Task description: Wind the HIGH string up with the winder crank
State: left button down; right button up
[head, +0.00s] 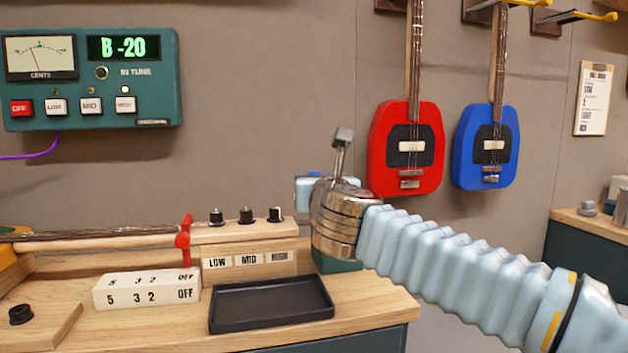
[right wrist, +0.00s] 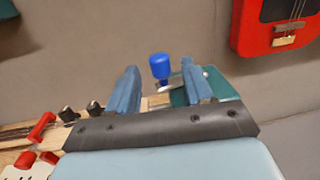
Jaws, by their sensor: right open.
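The winder crank shows in the right wrist view as a blue knob (right wrist: 160,66) on a metal arm, by a teal block (right wrist: 222,87). My right gripper (right wrist: 158,72) is open, and the knob appears between its fingers, apparently beyond them; contact cannot be told. In the head view my right gripper (head: 328,168) is above the teal block (head: 337,263) and hides most of the crank. Three black tuning pegs (head: 246,215) stand on the wooden headstock above LOW, MID and a third, unreadable label (head: 279,256). The tuner (head: 155,75) reads B -20. My left gripper is out of view.
A black tray (head: 270,303) and a white block (head: 145,290) marked 5, 3, 2, OFF lie on the bench before the headstock. A red clamp-like part (head: 183,242) crosses the neck. Red (head: 432,150) and blue (head: 467,150) guitars hang on the wall behind.

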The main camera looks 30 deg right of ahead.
jog(key=v, duration=0.8)
jog(key=shift+s, duration=0.1)
